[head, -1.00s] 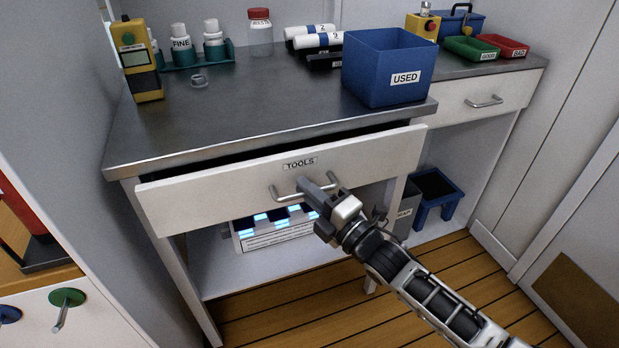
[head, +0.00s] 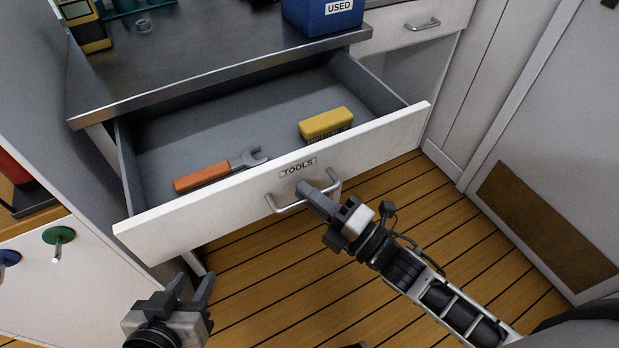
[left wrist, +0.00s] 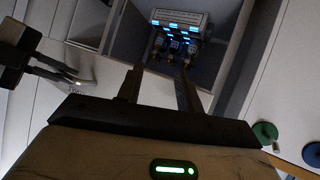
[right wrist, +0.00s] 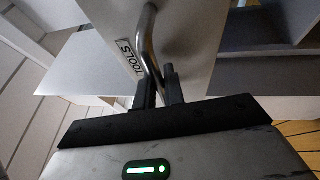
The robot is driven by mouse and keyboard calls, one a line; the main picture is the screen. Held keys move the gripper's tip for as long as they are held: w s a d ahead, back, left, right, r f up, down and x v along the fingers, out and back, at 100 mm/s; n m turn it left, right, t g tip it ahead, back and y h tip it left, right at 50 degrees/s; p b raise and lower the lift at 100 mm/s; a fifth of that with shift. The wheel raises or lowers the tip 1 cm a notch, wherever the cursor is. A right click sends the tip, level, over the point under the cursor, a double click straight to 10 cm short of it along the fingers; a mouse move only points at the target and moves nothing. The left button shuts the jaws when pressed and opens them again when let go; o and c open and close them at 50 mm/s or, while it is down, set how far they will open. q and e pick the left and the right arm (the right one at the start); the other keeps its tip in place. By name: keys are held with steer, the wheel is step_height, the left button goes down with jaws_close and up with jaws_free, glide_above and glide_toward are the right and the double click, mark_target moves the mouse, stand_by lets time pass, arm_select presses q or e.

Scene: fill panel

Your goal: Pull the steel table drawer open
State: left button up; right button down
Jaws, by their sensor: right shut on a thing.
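The steel table's drawer (head: 230,205), labelled TOOLS, is pulled well out from under the steel tabletop (head: 200,75). Inside lie a wrench with an orange handle (head: 202,177) and a yellow block-like thing (head: 326,123). My right gripper (head: 318,197) is shut on the drawer's metal handle (head: 290,207); the right wrist view shows the handle bar (right wrist: 150,45) between its fingers. My left gripper (head: 190,290) is open and empty, in front of and below the drawer's left part. Its spread fingers (left wrist: 160,90) also show in the left wrist view.
A blue USED bin (head: 320,15) stands on the tabletop's right end. A second drawer (head: 415,25) to the right is closed. A cabinet with a green knob (head: 58,236) stands at the left. The wooden floor (head: 400,215) in front is clear.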

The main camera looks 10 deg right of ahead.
arm_select(q)
steer(key=shift+s, duration=0.2)
arm_select(e)
steer(key=shift+s+d, duration=0.15)
steer(key=shift+s, duration=0.35)
steer(key=c, duration=1.8)
jaws_free()
steer(key=shift+o, duration=0.2)
arm_select(q)
steer(key=shift+b, duration=0.45)
arm_select(e)
steer(key=v, duration=1.6)
arm_select(q)
steer(key=shift+f, duration=0.1)
arm_select(e)
steer(key=shift+w, duration=0.1)
